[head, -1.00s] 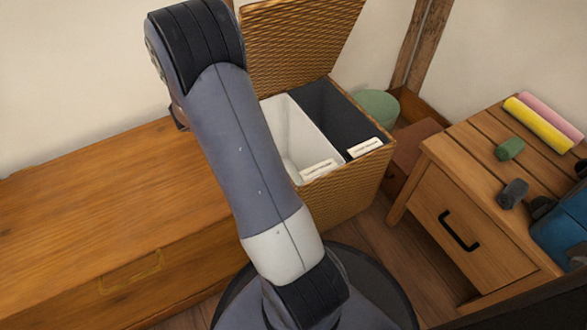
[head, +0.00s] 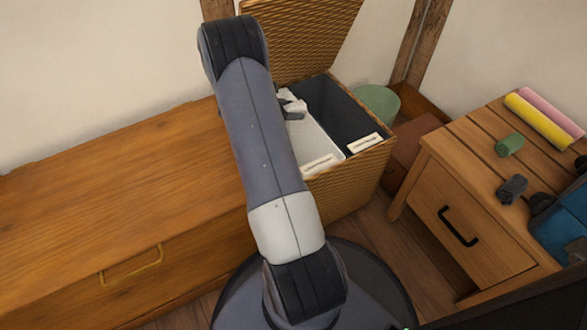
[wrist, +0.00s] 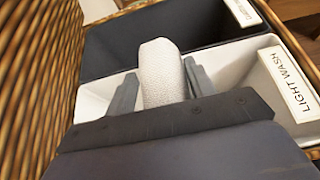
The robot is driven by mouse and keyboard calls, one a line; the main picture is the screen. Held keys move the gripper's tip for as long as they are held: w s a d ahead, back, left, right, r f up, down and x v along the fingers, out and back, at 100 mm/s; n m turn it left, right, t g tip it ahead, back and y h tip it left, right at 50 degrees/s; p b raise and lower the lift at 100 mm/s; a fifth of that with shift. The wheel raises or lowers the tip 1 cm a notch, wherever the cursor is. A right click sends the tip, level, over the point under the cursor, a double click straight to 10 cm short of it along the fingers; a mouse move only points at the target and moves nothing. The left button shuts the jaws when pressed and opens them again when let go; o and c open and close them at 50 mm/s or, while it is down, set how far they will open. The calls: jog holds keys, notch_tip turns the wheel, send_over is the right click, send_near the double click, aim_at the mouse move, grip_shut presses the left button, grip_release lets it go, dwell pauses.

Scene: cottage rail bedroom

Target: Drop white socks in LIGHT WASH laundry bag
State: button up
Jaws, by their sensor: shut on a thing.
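The white socks (wrist: 160,60), a pale textured roll, are held between the two grey fingers of my gripper (wrist: 160,80). In the head view the white socks (head: 293,101) show beside my arm at the hamper's opening. The LIGHT WASH bag (head: 322,142) is the white-lined compartment of the wicker hamper. Its label (wrist: 287,84) reads LIGHT WASH in the wrist view. The gripper and socks are over the far part of this white compartment. My arm hides part of the bag, and the exact height of the socks cannot be told.
A dark-lined compartment (head: 335,105) lies beside the white one. The wicker lid (head: 310,40) stands open behind. A wooden chest (head: 120,200) is at left. A nightstand (head: 470,215) at right holds rolled items, including a green roll (head: 509,144).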

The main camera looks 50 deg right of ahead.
jog(key=shift+f, duration=0.7)
jog(key=o, duration=1.1)
jog(key=shift+c, duration=0.2)
jog(key=p+v, duration=0.2)
jog(key=v, duration=0.9)
jog(key=shift+p, duration=0.35)
